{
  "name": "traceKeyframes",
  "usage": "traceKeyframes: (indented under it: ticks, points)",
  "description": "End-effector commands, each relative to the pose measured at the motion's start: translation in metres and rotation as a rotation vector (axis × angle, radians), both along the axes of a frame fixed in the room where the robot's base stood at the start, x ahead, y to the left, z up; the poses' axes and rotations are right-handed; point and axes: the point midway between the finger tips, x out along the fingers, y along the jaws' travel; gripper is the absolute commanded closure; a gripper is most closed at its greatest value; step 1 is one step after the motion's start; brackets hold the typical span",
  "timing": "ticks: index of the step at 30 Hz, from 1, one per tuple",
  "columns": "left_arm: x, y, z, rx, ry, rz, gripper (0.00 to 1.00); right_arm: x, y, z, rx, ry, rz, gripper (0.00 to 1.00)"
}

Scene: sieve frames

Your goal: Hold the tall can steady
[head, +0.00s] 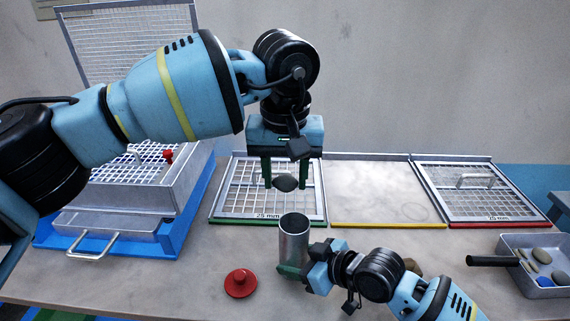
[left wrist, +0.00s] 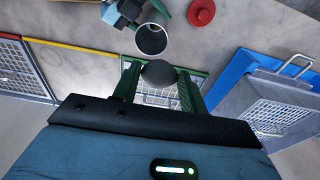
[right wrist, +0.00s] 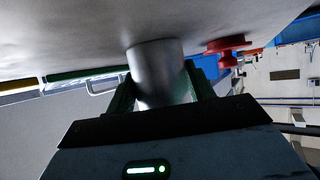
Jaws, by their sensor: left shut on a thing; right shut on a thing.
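The tall can (head: 294,246) is a grey metal cylinder standing upright on the table, its open top facing up. My right gripper (head: 290,270) is shut on its lower part; the right wrist view shows the can (right wrist: 158,75) between both green fingers. My left gripper (head: 285,182) is shut on a dark grey stone (head: 285,184), held above and behind the can. In the left wrist view the stone (left wrist: 159,74) sits between the fingertips, and the can's open mouth (left wrist: 151,39) shows beyond it. The can's inside is too dark to make out.
A red knobbed lid (head: 240,283) lies left of the can. Behind are a 25 mm sieve frame (head: 232,217), a bare yellow-edged bay (head: 372,190) and another sieve frame (head: 480,207). A metal tray (head: 549,290) with stones is at right. A sieve box (head: 180,200) stands at left.

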Motion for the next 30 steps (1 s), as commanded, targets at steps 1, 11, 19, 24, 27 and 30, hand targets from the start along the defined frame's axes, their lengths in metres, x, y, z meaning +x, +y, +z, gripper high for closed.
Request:
traceKeyframes:
  ticks: [1,11,19,24,27,30]
  points:
    - [0.000,0.001,-0.007,0.001,0.003,0.000,0.81,0.000,0.000,-0.001,-0.002,0.002,0.000,1.00]
    - [0.000,0.000,-0.034,-0.001,0.001,0.002,0.81,0.000,0.000,-0.001,-0.002,0.003,0.000,1.00]
    - [0.000,0.000,-0.035,0.000,0.001,0.002,0.56,0.000,0.000,-0.001,-0.002,0.003,0.000,1.00]
    - [0.000,0.000,-0.035,0.000,0.001,0.002,0.34,0.000,0.000,-0.001,-0.002,0.003,0.000,1.00]
    - [0.000,0.000,-0.035,0.000,0.001,0.002,0.32,-0.001,0.000,-0.001,-0.002,0.003,0.000,1.00]
    - [0.000,0.000,-0.035,0.000,0.001,0.002,0.32,-0.001,0.000,-0.001,-0.002,0.003,0.000,1.00]
